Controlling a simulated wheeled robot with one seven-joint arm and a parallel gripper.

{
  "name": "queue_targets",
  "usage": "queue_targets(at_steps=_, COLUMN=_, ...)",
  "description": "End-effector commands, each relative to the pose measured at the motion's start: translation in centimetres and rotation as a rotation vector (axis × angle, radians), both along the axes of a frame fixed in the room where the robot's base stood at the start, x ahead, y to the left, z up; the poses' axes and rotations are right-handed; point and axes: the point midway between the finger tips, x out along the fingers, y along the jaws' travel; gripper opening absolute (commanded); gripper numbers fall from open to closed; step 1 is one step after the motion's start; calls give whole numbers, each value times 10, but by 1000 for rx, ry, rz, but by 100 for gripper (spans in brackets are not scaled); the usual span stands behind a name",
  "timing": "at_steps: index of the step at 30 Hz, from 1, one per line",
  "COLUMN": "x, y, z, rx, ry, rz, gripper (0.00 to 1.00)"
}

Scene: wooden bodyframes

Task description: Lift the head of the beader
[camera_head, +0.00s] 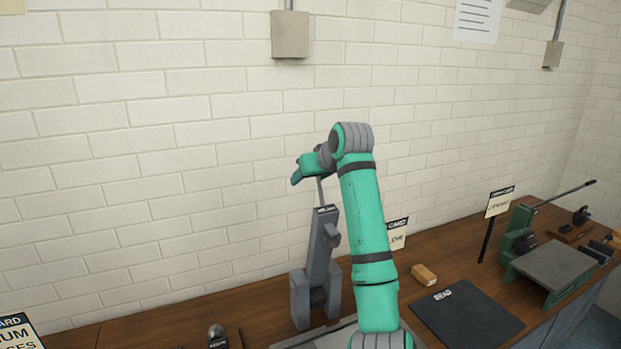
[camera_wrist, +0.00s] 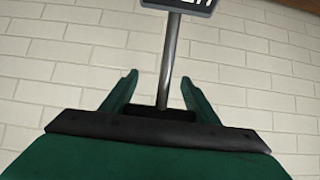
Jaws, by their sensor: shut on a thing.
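The beader is a grey machine with two upright posts (camera_head: 300,298) on the wooden bench. Its long grey head (camera_head: 320,252) stands steeply raised between the posts, with a small dark label at its upper end. A thin metal rod (camera_head: 320,190) rises from that end to my gripper (camera_head: 297,172). In the wrist view, the rod (camera_wrist: 169,60) runs from a dark lettered plate (camera_wrist: 185,4) down between the two green fingers of my gripper (camera_wrist: 160,82). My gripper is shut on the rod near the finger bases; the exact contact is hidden.
The wooden bench (camera_head: 270,318) runs along a white brick wall. Right of my arm lie a small wooden block (camera_head: 424,275) and a black mat (camera_head: 466,316). A green machine with a flat plate (camera_head: 552,264) and a long lever stands farther right. Sign cards stand along the bench.

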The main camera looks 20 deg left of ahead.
Motion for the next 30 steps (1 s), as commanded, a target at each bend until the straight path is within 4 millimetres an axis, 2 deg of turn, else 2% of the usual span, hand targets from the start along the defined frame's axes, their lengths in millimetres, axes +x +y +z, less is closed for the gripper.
queue_targets(at_steps=1, x=0, y=2, z=-10, rx=-7, ry=17, rz=2, gripper=14)
queue_targets(at_steps=15, x=0, y=4, z=-10, rx=-6, ry=16, rz=5, gripper=14)
queue_targets(at_steps=30, x=1, y=-4, z=-10, rx=-7, ry=16, rz=-4, gripper=14)
